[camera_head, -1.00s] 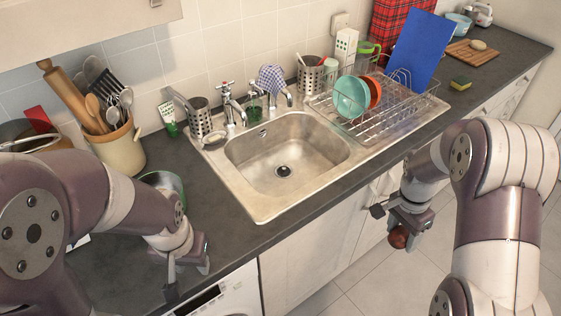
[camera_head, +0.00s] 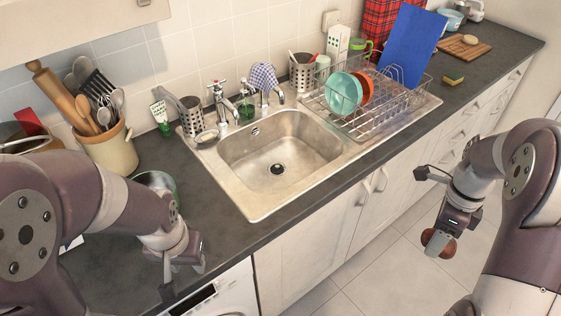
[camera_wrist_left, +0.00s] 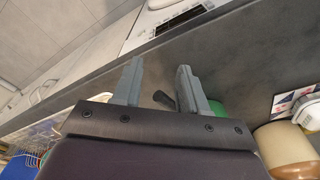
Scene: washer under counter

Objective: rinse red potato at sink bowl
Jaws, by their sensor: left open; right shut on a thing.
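The red potato (camera_head: 441,243) is held in my right gripper (camera_head: 437,238), out over the floor in front of the cabinets, right of the sink. The gripper partly covers it. The metal sink bowl (camera_head: 300,150) is empty, with a dark drain near its middle. Two taps stand behind it; the left tap (camera_head: 222,100) is bare and a checked cloth (camera_head: 263,78) hangs at the other. My left gripper (camera_head: 182,280) is open and empty above the counter's front edge, left of the sink. Its two parted fingers (camera_wrist_left: 160,85) show in the left wrist view.
A wire dish rack (camera_head: 375,118) with bowls and a blue board (camera_head: 412,47) stands right of the bowl. A utensil crock (camera_head: 112,150) and a green container (camera_head: 157,182) stand on the left. A washer (camera_head: 220,295) is under the counter. The floor at right is clear.

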